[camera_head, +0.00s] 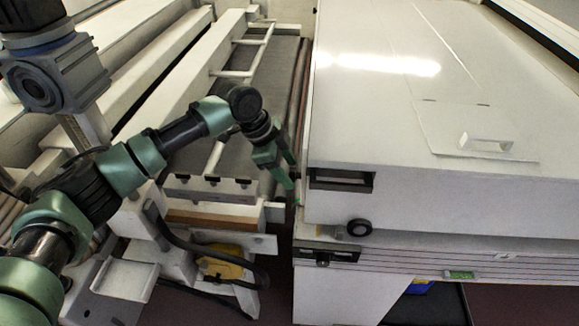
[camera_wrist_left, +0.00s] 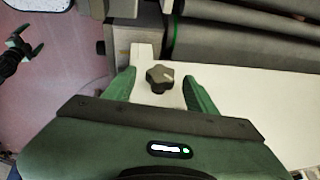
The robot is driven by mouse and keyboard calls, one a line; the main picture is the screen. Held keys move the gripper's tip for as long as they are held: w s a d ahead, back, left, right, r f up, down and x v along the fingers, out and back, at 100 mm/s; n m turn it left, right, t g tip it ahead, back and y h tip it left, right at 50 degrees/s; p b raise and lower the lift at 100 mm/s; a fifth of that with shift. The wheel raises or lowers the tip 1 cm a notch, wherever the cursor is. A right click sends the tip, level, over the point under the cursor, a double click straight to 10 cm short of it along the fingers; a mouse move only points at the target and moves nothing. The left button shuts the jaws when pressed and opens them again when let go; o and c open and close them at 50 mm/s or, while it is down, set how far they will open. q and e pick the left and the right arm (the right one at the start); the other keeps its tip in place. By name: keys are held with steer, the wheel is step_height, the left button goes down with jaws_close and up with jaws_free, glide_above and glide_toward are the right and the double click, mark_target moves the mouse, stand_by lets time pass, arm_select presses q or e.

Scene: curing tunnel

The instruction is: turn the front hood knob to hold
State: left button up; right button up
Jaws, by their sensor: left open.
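A dark lobed knob (camera_wrist_left: 160,78) with a pale mark on its face shows in the left wrist view, in front of a white surface. My left gripper (camera_wrist_left: 160,84) is open, with one green finger on each side of the knob. I see no finger closed on it. In the head view my left gripper (camera_head: 291,172) is beside the left edge of the white hood (camera_head: 400,120). The lobed knob cannot be made out there. A round black knob (camera_head: 358,228) stands out from the hood's front, right of the gripper; I cannot tell whether it is the same one.
A grey conveyor bed (camera_head: 265,75) with white rails lies left of the hood. The left wrist view shows dark rollers (camera_wrist_left: 255,35) beyond the knob. What looks like my right gripper (camera_wrist_left: 22,48) is small at the upper left there. A yellow object (camera_head: 222,262) sits low.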

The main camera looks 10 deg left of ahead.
arm_select(q)
steer(key=shift+x, duration=0.75)
steer(key=shift+w, duration=0.1)
jaws_close()
arm_select(e)
steer(key=shift+w+d+r, duration=0.15)
steer(key=shift+w, duration=0.3)
steer(key=shift+w+d+r, duration=0.1)
steer(key=shift+w+d, duration=0.05)
steer(key=shift+w, duration=0.25)
